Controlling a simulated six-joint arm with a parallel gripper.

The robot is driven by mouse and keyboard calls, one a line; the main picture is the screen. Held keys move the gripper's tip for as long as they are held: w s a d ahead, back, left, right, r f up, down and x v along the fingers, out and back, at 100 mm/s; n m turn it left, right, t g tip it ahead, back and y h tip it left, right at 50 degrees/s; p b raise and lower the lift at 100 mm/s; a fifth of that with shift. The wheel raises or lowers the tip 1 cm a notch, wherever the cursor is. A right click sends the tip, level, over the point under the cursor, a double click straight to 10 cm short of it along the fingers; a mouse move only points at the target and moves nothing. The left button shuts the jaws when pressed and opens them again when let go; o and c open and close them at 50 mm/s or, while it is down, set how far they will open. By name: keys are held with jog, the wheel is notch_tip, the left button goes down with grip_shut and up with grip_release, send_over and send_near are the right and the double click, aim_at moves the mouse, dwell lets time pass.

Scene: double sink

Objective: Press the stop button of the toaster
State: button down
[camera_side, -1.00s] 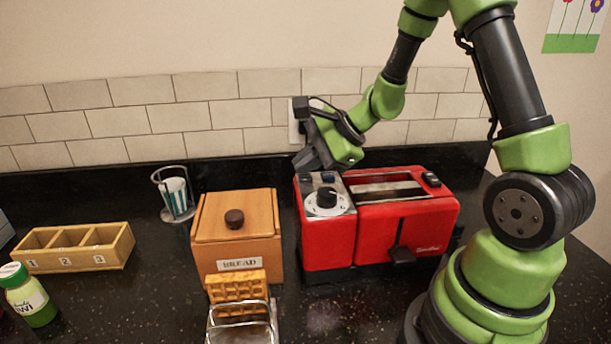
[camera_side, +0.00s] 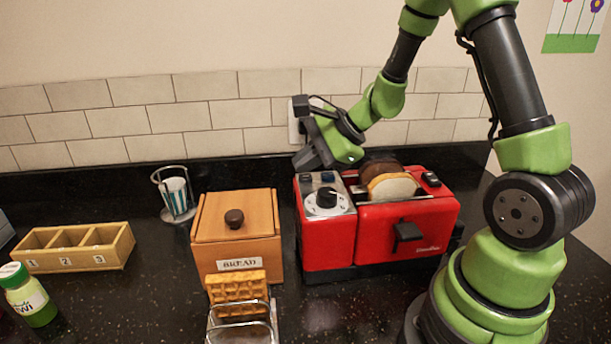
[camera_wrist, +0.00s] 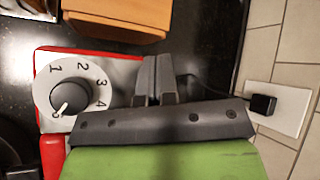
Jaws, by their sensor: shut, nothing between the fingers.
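The red toaster (camera_side: 330,243) stands right of the wooden bread box. Its light top panel carries a dial (camera_side: 326,197), which also shows in the wrist view (camera_wrist: 70,99), and small dark buttons (camera_side: 327,177) behind the dial. The front lever (camera_side: 408,231) is up. A pale bread slice (camera_side: 392,187) and a darker slice (camera_side: 378,168) stick up from the slots. My gripper (camera_side: 308,160) is shut and empty, just above the back of the button panel. In the wrist view my gripper (camera_wrist: 154,75) hides the buttons. I cannot tell whether it touches one.
The bread box (camera_side: 236,225) and a waffle in a metal rack (camera_side: 238,290) stand left of the toaster. A wall outlet (camera_wrist: 282,108) with a plug is close behind my gripper.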

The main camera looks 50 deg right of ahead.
aim_at(306, 178)
jog(key=shift+r, duration=0.45)
jog(key=shift+r, duration=2.5)
jog(key=s+a+r+n+g, duration=0.1)
jog(key=s+a+r+n, duration=0.5)
jog(key=a+n, duration=0.1)
jog(key=s+a+r+n+h, duration=0.1)
jog(key=s+r+n+h, duration=0.1)
jog(key=s+n, duration=0.8)
jog(key=shift+s+a+n, duration=0.3)
jog(key=shift+s+a, duration=0.05)
jog(key=shift+s, duration=0.75)
